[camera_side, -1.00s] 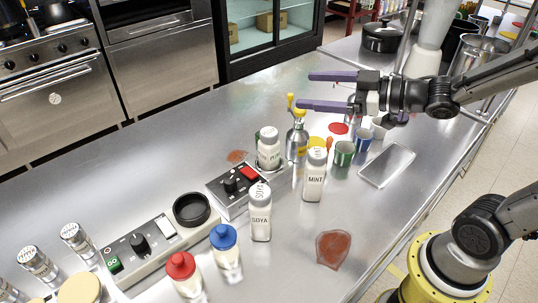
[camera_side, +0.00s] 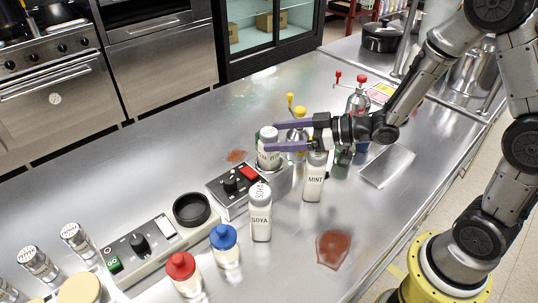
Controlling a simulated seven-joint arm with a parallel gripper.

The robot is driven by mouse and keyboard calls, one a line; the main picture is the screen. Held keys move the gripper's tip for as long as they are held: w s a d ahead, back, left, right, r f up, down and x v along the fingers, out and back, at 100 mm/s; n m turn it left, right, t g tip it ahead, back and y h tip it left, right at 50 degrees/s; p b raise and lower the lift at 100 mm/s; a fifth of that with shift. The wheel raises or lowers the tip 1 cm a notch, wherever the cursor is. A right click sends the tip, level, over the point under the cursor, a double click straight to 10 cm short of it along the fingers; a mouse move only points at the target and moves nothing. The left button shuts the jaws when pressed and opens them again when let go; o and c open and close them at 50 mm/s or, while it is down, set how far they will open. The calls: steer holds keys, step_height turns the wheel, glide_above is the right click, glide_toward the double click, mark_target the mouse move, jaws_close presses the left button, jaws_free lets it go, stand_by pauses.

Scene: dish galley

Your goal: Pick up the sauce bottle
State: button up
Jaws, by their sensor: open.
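Several white bottles with grey caps stand on the steel counter. One, label partly covered, is the bottle on the small block (camera_side: 268,158). One reads SOYA (camera_side: 260,222) and one reads MINT (camera_side: 313,183). I cannot tell which of them is the sauce bottle. My gripper (camera_side: 269,136) is open, with its purple fingers pointing left. In the picture its fingertips overlap the cap and upper part of the bottle on the block. I cannot tell whether they touch it. The gripper also lies over the top of the MINT bottle in this view.
Red-capped (camera_side: 185,275) and blue-capped (camera_side: 226,248) jars stand in front, beside control boxes (camera_side: 140,248). A yellow-topped metal bottle (camera_side: 297,133) is behind the gripper, and a red-topped bottle (camera_side: 357,101) stands behind the arm. A reddish patch (camera_side: 333,248) and clear tray (camera_side: 386,166) lie right.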

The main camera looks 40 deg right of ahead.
steer(key=shift+r+x, duration=0.15)
steer(key=shift+x, duration=1.3)
steer(key=shift+r+x, duration=0.15)
steer(key=shift+x, duration=1.3)
steer(key=shift+w, duration=0.1)
steer(key=shift+c, duration=0.3)
jaws_close()
